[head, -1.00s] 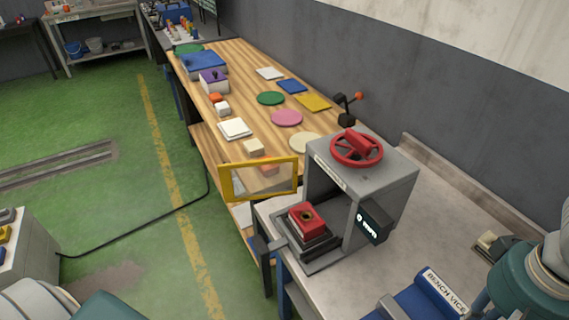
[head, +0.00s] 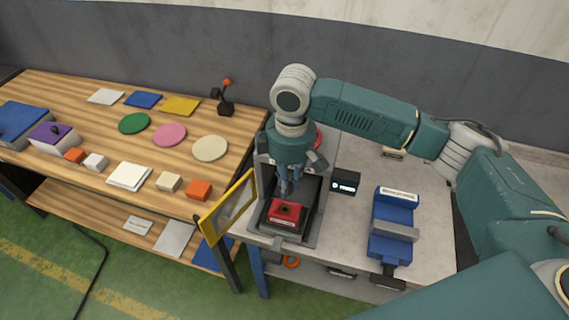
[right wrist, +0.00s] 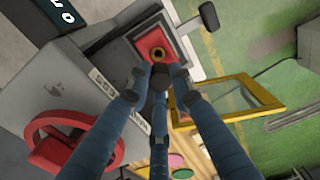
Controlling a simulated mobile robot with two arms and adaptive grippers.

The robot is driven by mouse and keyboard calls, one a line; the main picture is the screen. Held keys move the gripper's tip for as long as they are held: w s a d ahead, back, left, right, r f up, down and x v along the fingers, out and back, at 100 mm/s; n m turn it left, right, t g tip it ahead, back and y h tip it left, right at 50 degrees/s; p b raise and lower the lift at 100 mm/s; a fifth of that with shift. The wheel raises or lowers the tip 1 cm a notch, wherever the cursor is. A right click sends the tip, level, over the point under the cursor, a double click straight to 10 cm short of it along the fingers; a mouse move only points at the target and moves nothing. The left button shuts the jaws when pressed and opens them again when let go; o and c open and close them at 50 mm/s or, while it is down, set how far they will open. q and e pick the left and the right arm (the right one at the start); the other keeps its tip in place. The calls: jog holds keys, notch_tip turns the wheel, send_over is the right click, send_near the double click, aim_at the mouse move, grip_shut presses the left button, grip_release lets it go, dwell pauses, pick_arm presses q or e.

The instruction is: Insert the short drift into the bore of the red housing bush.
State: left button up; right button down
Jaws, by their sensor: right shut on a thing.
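The red housing bush (head: 281,218) sits on the dark bed of the grey press, its round bore facing up. It also shows in the right wrist view (right wrist: 146,40), with the brass-rimmed bore just beyond my fingertips. My right gripper (head: 287,187) points down above the bush, inside the press frame. In the right wrist view the gripper (right wrist: 164,74) is shut on a small dark piece, the short drift (right wrist: 158,82), mostly hidden between the fingers. I cannot tell whether the drift's tip touches the bore. My left gripper is out of view.
The press's yellow-framed guard (head: 228,207) stands swung open at the left. The press's red handwheel (right wrist: 72,140) is close to my right gripper. A blue bench vice (head: 392,228) stands to the right. A wooden bench (head: 85,110) with coloured discs and blocks lies left.

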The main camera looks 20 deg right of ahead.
jog(key=shift+w+d+n, duration=0.15)
jog(key=shift+w+n, duration=0.2)
jog(key=shift+n, duration=0.05)
jog(key=shift+a, duration=0.3)
jog(key=shift+f, duration=0.1)
pick_arm(q)
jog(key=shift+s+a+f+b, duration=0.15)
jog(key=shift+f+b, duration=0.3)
jog(key=shift+b, duration=0.35)
pick_arm(e)
notch_tip(320, 180, down, 6)
jog(key=shift+d+r, duration=0.1)
jog(key=shift+r, duration=0.1)
pick_arm(q)
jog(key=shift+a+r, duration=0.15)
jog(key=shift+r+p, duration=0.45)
jog(key=shift+p, duration=0.2)
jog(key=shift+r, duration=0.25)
